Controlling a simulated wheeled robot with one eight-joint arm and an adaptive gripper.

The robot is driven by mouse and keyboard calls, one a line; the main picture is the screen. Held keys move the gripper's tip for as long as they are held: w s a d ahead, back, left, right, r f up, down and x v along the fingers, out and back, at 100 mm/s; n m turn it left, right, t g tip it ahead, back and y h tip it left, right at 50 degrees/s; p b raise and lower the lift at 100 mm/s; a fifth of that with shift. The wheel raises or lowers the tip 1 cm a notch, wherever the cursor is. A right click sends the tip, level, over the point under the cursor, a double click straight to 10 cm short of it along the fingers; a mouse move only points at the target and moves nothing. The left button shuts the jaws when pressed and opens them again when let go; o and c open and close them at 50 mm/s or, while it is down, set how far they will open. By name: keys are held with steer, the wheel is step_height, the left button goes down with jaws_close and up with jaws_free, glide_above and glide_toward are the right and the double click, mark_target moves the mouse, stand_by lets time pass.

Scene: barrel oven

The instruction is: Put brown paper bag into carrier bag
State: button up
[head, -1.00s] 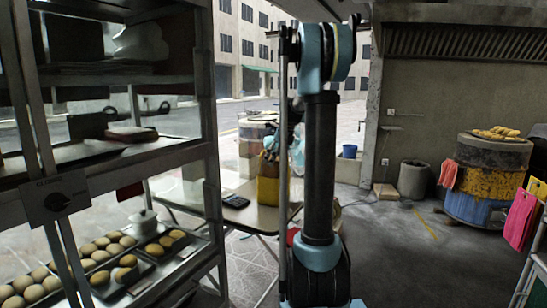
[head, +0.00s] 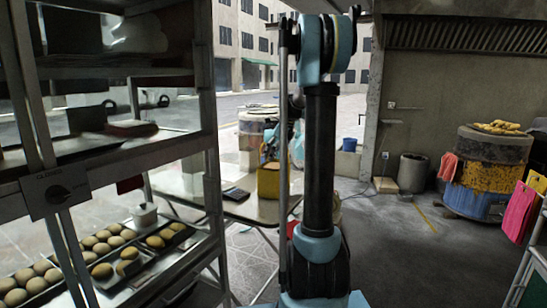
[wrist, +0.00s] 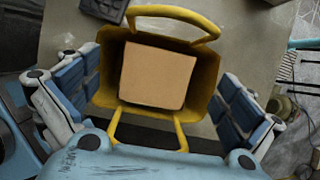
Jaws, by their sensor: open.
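The yellow carrier bag (head: 268,183) stands upright on the table, just left of my arm in the head view. In the wrist view the carrier bag (wrist: 204,92) is seen from above, mouth open, with a yellow handle at its far and near sides. The brown paper bag (wrist: 157,77) sits inside its mouth, showing as a flat tan top; its lower part is hidden. My gripper (wrist: 155,95) is open and empty, its blue-padded fingers spread wide left and right of the carrier bag in that picture. In the head view my gripper is mostly hidden behind my arm.
The table (head: 215,207) also holds a dark flat device (head: 236,194) left of the carrier bag. A metal rack (head: 212,150) with trays of buns stands close on the left. A barrel oven (head: 487,175) stands at the right. Open floor lies between my arm and that oven.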

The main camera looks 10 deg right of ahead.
steer(key=shift+r, duration=0.15)
steer(key=v, duration=1.1)
steer(key=shift+d+r, duration=0.2)
steer(key=shift+r, duration=0.05)
steer(key=shift+s, duration=0.15)
steer(key=s+a+f+n+h, duration=0.1)
steer(key=s+f+n, duration=0.25)
steer(key=s, duration=0.45)
steer(key=s+a+f+n, duration=0.2)
steer(key=s+n, duration=0.3)
steer(key=s, duration=0.2)
steer(key=s+a+f+n+h, duration=0.1)
steer(key=s+f+n, duration=0.25)
steer(key=s, duration=0.45)
steer(key=s+f+n+h, duration=0.1)
steer(key=s+f+n, duration=1.2)
steer(key=s+f, duration=0.4)
steer(key=shift+s+f+h, duration=0.2)
steer(key=shift+s+h, duration=0.1)
steer(key=shift+s, duration=0.55)
